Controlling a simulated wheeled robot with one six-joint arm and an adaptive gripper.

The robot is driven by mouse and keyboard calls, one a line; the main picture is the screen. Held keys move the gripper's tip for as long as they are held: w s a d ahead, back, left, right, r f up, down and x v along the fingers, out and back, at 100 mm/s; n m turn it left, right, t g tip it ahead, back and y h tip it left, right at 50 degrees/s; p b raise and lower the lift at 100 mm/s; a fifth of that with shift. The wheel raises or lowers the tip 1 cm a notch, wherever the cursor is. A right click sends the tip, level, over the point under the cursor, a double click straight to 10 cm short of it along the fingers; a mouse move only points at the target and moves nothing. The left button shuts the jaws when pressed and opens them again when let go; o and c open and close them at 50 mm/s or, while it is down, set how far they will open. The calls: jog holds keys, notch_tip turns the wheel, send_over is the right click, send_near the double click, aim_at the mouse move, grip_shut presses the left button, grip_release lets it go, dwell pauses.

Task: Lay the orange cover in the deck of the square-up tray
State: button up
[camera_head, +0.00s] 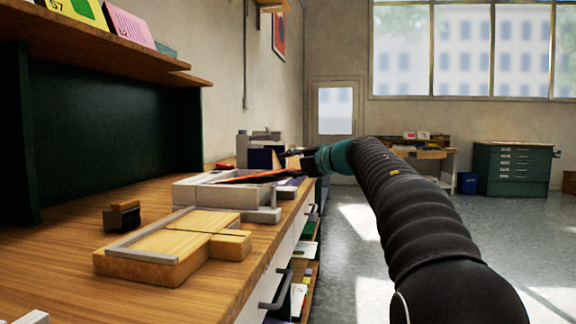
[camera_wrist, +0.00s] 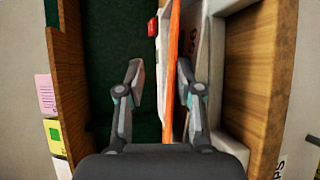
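The orange cover (camera_head: 255,176) is a thin flat sheet over the grey square-up tray (camera_head: 200,193) on the wooden bench. It slopes up slightly towards my gripper (camera_head: 302,160); I cannot tell whether it rests in the deck or sits just above it. In the wrist view the cover (camera_wrist: 173,50) is an edge-on strip between the fingers of my gripper (camera_wrist: 159,73). The fingers are wide apart. The cover lies close to the right finger, with a clear gap to the left one. The deck floor is mostly hidden.
A wooden board with a metal strip (camera_head: 150,256) lies in front of the tray. A dark block with a wooden top (camera_head: 123,215) stands to its left. Grey and dark blue items (camera_head: 262,157) stand behind the tray. A shelf (camera_head: 110,40) overhangs the bench.

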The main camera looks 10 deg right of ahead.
jog(key=shift+s+d, duration=0.1)
jog(key=v, duration=1.1)
jog(key=shift+s+d, duration=0.2)
jog(key=shift+s, duration=0.1)
